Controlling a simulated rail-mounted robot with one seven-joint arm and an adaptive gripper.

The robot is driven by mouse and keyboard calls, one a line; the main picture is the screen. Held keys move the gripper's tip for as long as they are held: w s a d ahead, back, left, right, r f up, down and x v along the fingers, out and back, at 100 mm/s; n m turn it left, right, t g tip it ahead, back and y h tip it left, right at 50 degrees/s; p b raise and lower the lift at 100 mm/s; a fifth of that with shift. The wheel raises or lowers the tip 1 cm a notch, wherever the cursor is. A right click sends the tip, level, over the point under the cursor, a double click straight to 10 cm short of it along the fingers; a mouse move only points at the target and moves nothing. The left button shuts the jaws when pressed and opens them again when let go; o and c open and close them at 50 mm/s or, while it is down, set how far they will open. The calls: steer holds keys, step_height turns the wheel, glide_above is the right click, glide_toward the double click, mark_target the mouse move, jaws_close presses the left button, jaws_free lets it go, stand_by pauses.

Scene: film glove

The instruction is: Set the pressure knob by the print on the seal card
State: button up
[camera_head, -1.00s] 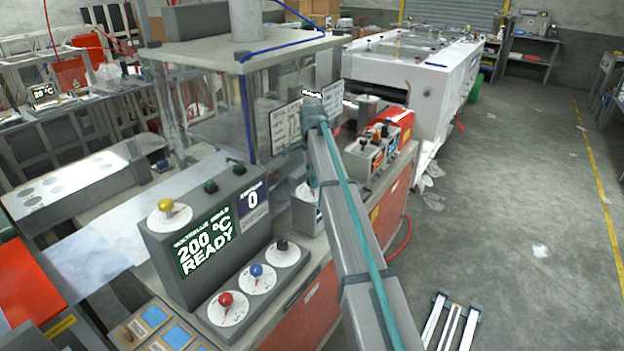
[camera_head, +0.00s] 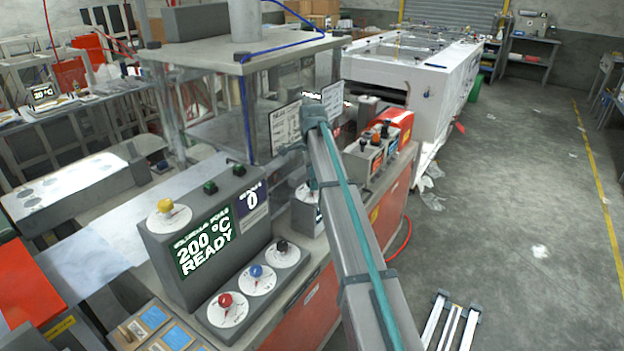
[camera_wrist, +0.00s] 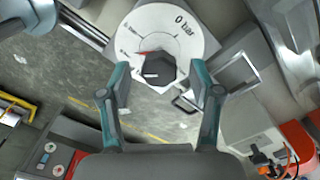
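The pressure knob (camera_wrist: 155,69) is a dark faceted knob with a white line on a round white dial (camera_wrist: 182,45) that reads "0 bar"; a red mark shows at its upper left. My gripper (camera_wrist: 160,82) is open in the wrist view, one teal-and-grey finger on each side of the knob, with visible gaps. In the head view, part of the white dial (camera_head: 304,192) shows beside my arm, which hides most of the gripper. Two white printed cards (camera_head: 285,128) (camera_head: 332,98) stand behind the arm's end; their small print is unreadable, so I cannot tell which is the seal card.
A grey control box with a green "200 °C READY" display (camera_head: 205,243) stands left of my arm. It carries yellow, red (camera_head: 226,300), blue and black knobs on white dials. A clear-walled press (camera_head: 215,115) rises behind it. Open floor (camera_head: 510,210) lies to the right.

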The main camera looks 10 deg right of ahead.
step_height(320, 180, up, 12)
stand_by(0.7)
